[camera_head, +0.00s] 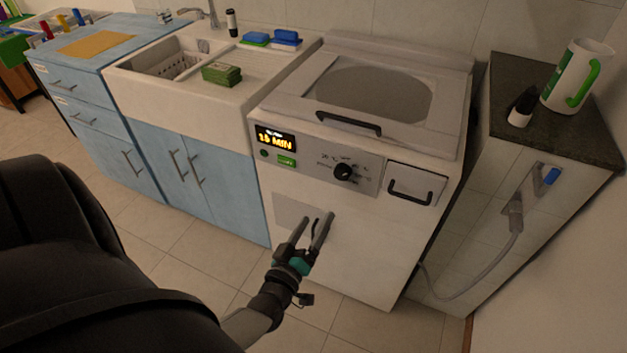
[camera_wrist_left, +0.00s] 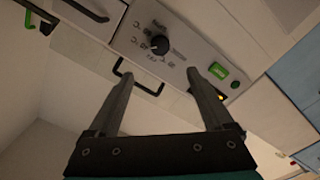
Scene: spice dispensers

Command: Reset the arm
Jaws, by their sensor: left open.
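My left gripper (camera_head: 309,226) is open and empty. In the head view it is in front of the lower front of a white washing machine (camera_head: 350,245), below the control panel. In the left wrist view the two fingers of my left gripper (camera_wrist_left: 168,85) are spread apart, with nothing between them but the machine's front behind. The machine's black knob (camera_head: 343,171) also shows in the wrist view (camera_wrist_left: 160,45). A lit display (camera_head: 275,138) reads "15 MIN", with a green button (camera_head: 286,160) below it. My right gripper is in neither view.
The machine's lid has a black handle (camera_head: 349,123), and a drawer (camera_head: 412,188) has another. Left stands a white sink (camera_head: 185,100) with sponges over blue cabinets (camera_head: 190,165). Right is a dark counter (camera_head: 540,125) with a white-green jug (camera_head: 577,75). Tiled floor (camera_head: 190,250) is clear.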

